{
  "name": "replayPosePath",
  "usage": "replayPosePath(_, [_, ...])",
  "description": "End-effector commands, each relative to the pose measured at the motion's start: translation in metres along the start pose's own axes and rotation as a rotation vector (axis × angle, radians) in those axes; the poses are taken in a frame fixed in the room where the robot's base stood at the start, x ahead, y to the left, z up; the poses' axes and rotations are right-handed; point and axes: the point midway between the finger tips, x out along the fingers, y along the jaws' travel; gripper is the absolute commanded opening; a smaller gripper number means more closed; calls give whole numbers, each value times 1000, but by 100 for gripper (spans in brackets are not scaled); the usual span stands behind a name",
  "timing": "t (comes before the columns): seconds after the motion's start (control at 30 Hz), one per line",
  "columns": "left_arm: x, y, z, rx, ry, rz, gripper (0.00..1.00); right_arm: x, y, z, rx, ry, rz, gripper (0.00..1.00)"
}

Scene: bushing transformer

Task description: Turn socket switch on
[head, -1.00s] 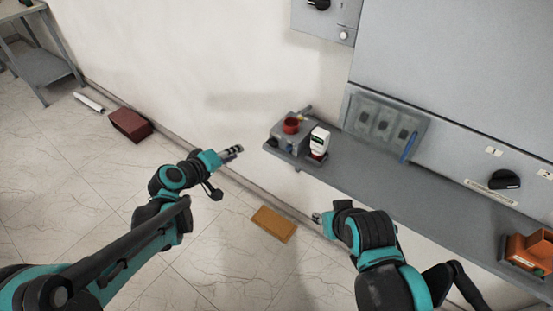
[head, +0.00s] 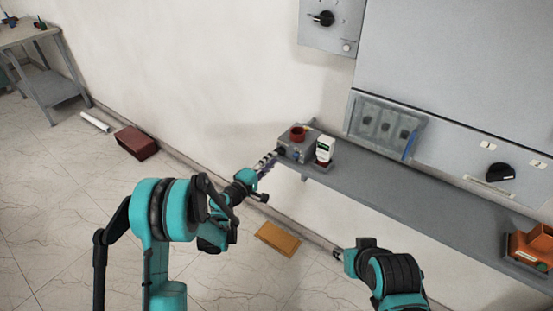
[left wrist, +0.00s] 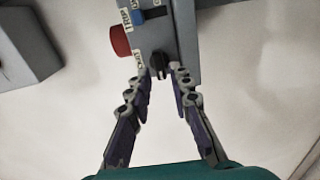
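A small grey control box (head: 297,150) with a red round button (head: 298,133) on top sits at the left end of the wall shelf. In the left wrist view the box (left wrist: 182,35) shows a blue switch (left wrist: 152,15), the red button (left wrist: 120,42), labels and a black knob (left wrist: 157,63). My left gripper (head: 268,160) is close to the front of the box. Its fingers (left wrist: 160,76) are spread apart, with the black knob just beyond and between the tips; contact cannot be told. My right gripper (head: 338,253) is below the shelf, its fingers too small to read.
A white device (head: 324,149) stands right beside the box on the grey shelf (head: 400,190). A panel with a black knob (head: 324,18) is on the wall above. An orange device (head: 535,245) is at the right. A yellow-brown box (head: 278,238) lies on the floor.

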Motion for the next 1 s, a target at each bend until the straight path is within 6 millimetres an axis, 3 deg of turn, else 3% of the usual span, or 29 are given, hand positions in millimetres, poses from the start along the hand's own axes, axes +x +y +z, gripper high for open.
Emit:
replayPosePath(0.2, [27,-1,0,1,-1,0,21,7,0,5,0,0,0,36])
replayPosePath(0.53, [32,0,0,1,-1,-1,21,7,0,5,0,0,0,36])
replayPosePath(0.63, [32,0,0,1,-1,-1,0,7,0,5,0,0,0,36])
replayPosePath(1.0, [32,0,0,22,-1,-1,0,7,0,5,0,0,0,36])
